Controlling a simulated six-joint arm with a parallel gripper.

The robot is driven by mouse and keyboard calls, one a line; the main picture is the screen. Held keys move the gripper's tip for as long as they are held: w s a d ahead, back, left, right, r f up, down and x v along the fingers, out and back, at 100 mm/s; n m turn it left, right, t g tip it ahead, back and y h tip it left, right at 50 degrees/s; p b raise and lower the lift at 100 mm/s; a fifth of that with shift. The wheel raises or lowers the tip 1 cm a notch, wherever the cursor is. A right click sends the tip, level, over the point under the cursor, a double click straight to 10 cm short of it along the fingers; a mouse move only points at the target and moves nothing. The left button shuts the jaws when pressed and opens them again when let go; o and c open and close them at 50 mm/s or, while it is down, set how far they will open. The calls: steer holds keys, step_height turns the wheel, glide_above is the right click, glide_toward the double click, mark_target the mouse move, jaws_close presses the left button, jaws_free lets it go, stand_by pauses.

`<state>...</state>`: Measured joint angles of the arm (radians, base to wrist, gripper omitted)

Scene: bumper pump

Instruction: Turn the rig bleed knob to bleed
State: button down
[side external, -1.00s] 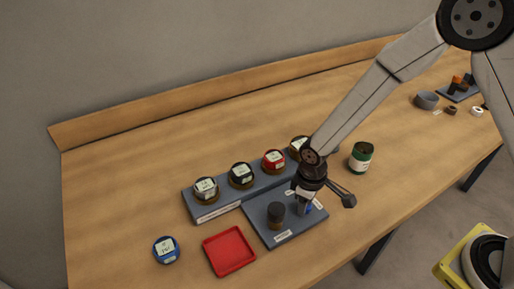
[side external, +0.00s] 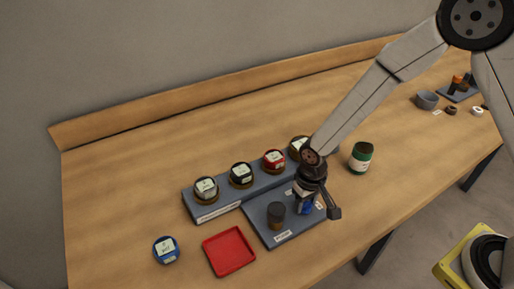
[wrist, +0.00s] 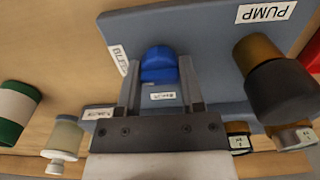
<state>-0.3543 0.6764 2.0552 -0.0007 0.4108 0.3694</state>
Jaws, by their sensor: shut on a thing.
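The blue bleed knob (wrist: 158,62) stands on the grey rig plate (wrist: 205,40). My gripper (wrist: 159,76) is shut on the knob, with one finger on each side. A label reading BLEED (wrist: 118,60) lies on the plate to the left of the knob in the wrist view. A second small label (wrist: 162,96) lies between my fingers; its text is too small to read surely. In the side view a little of the blue knob (side external: 307,208) shows under my gripper (side external: 304,206). I cannot tell exactly where the knob points.
A dark pump knob (side external: 276,214) with a brown base stands beside my gripper on the plate. A grey rack (side external: 217,210) with several lidded jars runs behind. A red tray (side external: 229,251), a blue-lidded jar (side external: 166,250) and a green jar (side external: 361,157) stand around on the table.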

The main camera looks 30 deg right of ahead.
mark_target(310, 201)
steer(key=shift+c, duration=1.1)
jaws_free()
steer(key=shift+r, duration=0.1)
steer(key=shift+r, duration=3.85)
steer(key=shift+s+d+r, duration=0.1)
steer(key=shift+d+r, duration=0.1)
steer(key=shift+d, duration=0.3)
steer(key=s+d+r+t, duration=0.2)
steer(key=s+d+r, duration=0.2)
steer(key=s+d, duration=0.3)
steer(key=d, duration=0.5)
steer(key=shift+s+d+t, duration=0.15)
steer(key=shift+s+t, duration=0.15)
steer(key=shift+s, duration=0.05)
